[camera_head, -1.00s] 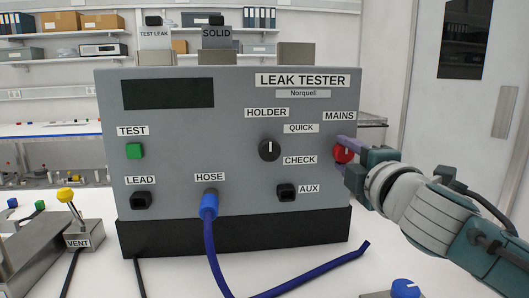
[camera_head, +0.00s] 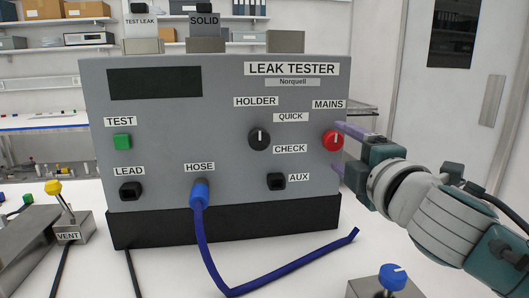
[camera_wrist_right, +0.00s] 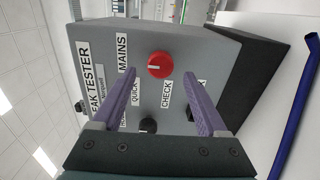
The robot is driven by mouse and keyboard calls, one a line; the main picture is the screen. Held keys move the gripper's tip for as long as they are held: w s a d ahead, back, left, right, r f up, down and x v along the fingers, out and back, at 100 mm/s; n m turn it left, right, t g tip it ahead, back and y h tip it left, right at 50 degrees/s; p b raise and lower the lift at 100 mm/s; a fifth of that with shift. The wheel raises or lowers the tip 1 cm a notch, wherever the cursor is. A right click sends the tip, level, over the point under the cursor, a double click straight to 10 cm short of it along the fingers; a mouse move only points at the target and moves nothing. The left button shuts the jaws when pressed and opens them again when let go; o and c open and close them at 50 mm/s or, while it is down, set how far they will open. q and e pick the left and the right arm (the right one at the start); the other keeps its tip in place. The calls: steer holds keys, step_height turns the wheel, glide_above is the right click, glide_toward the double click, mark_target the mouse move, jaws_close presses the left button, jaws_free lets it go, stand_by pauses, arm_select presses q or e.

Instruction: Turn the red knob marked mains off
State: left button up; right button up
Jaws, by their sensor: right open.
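The red round knob (camera_head: 333,140) sits under the MAINS label at the right of the grey leak tester panel (camera_head: 230,120). It also shows in the right wrist view (camera_wrist_right: 160,66), where its white mark points toward the MAINS label. My right gripper (camera_head: 341,148) is open and empty, in front of the panel at its right edge. In the right wrist view its purple fingers (camera_wrist_right: 171,77) stand on both sides of the knob, apart from it, with a gap before the panel. My left gripper is not in view.
A black knob (camera_head: 259,139) sits left of the red one, between HOLDER, QUICK and CHECK labels. A blue hose (camera_head: 215,262) runs from the panel across the white table. A blue-knobbed block (camera_head: 392,279) stands at front right. A yellow-handled VENT valve (camera_head: 70,222) stands at left.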

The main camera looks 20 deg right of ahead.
steer(key=v, duration=0.6)
steer(key=shift+s, duration=0.25)
steer(key=shift+a, duration=0.1)
